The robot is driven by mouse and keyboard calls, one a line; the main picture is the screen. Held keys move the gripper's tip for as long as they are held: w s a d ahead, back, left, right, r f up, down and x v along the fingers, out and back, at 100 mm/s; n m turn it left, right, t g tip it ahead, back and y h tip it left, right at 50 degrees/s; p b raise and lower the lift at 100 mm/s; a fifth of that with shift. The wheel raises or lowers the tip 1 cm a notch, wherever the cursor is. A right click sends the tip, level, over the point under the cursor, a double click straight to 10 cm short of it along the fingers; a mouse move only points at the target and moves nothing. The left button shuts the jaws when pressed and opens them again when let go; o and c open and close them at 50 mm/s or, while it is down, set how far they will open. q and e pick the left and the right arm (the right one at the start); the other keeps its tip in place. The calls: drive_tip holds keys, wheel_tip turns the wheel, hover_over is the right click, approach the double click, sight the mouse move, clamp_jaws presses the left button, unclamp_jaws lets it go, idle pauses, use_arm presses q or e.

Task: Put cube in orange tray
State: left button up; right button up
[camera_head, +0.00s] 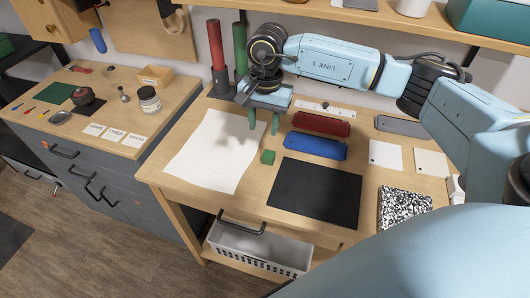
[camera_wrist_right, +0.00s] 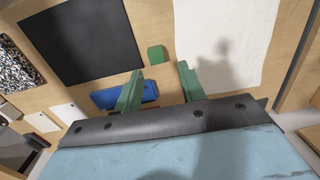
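A small green cube (camera_head: 267,157) sits on the wooden table between a white sheet and a black mat. It also shows in the right wrist view (camera_wrist_right: 156,54), beyond the fingertips. My right gripper (camera_head: 263,123) is open and empty, above and behind the cube, with its green fingers pointing down. In the right wrist view its two fingers (camera_wrist_right: 158,84) are apart. A dark red tray (camera_head: 320,124) and a blue tray (camera_head: 316,146) lie to the right of the gripper. I see no clearly orange tray on this table. My left gripper is not in view.
The white sheet (camera_head: 215,150) and black mat (camera_head: 316,192) lie flat. A red cylinder (camera_head: 215,45) and a green cylinder (camera_head: 240,50) stand at the back. A speckled notebook (camera_head: 404,210) lies at right. A white basket (camera_head: 260,248) is below the table's front.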

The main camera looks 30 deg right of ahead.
hover_over(269, 154)
drive_tip(key=shift+h, duration=0.3)
drive_tip(key=f, duration=0.7)
drive_tip(key=shift+s+a, duration=0.2)
drive_tip(key=shift+a, duration=0.1)
drive_tip(key=shift+w+d+f+p, duration=0.1)
drive_tip(key=shift+d+f+p, duration=0.05)
drive_tip(key=shift+f, duration=1.35)
drive_tip(key=shift+w+d+f+p, duration=0.1)
drive_tip(key=shift+d+f+p, duration=0.05)
drive_tip(key=shift+f, duration=1.35)
drive_tip(key=shift+c, duration=0.4)
drive_tip(key=c, duration=0.7)
